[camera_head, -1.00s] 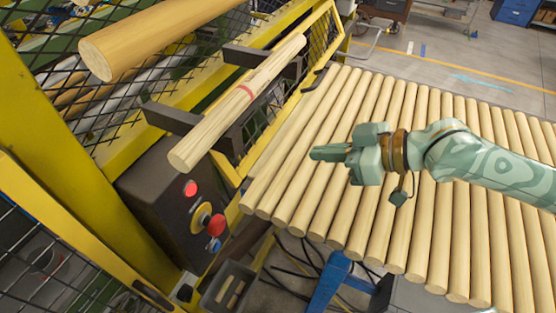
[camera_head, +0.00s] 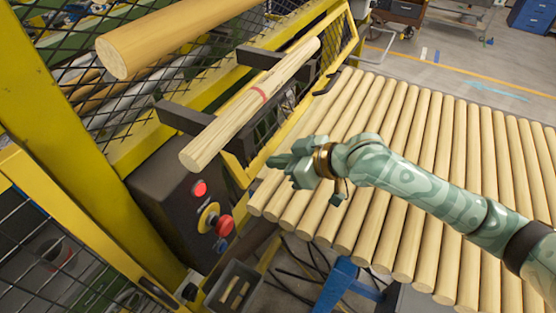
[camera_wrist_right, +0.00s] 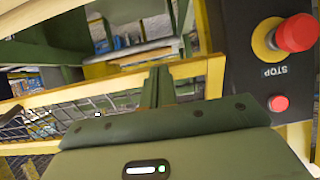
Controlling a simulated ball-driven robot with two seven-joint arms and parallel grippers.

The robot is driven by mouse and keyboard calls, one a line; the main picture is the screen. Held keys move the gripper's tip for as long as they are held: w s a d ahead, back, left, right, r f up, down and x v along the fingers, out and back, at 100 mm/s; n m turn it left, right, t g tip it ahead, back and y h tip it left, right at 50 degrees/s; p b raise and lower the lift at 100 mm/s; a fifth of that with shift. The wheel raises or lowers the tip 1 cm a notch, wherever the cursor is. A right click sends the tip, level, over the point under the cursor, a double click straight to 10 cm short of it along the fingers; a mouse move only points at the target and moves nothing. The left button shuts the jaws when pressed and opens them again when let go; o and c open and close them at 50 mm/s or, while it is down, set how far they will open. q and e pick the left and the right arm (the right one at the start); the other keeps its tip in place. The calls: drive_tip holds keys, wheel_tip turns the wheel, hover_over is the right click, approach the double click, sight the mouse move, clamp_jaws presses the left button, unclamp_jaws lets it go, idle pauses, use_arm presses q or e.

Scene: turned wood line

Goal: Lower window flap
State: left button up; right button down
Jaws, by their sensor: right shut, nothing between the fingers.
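The window flap, a yellow-framed panel with dark mesh (camera_head: 341,47), runs slantwise along the yellow machine frame, behind and below two dark brackets. My right gripper (camera_head: 280,161) is shut and empty, its tips pointing left at the flap's near lower end, over the roller row's left edge. I cannot tell whether it touches the flap. In the right wrist view the shut fingers (camera_wrist_right: 157,88) stand up in front of a yellow bar (camera_wrist_right: 120,85) with mesh at left. My left gripper is not in view.
A marked wooden rod (camera_head: 230,122) rests on the dark brackets (camera_head: 185,117). A thicker rod (camera_head: 165,42) hangs above. A black control box (camera_head: 165,205) with a red stop button (camera_head: 223,225) stands near my gripper. Pale rods (camera_head: 440,170) fill the right.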

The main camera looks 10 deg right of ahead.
drive_tip(key=shift+a, duration=0.1)
idle(0.3)
drive_tip(key=w+a+f+y+b, duration=0.1)
drive_tip(key=b, duration=0.1)
drive_tip(key=w+a+f+t+y+b, duration=0.1)
drive_tip(key=b, duration=0.2)
drive_tip(key=a+f+t+y+b, duration=0.1)
drive_tip(key=a+b, duration=0.1)
drive_tip(key=b, duration=0.1)
drive_tip(key=shift+w+f, duration=0.35)
drive_tip(key=shift+w, duration=0.05)
drive_tip(key=shift+w+a+t+y+b, duration=0.2)
drive_tip(key=shift+a+t+y+b, duration=0.1)
drive_tip(key=shift+y, duration=0.1)
drive_tip(key=shift+x, duration=0.8)
drive_tip(key=shift+r, duration=0.25)
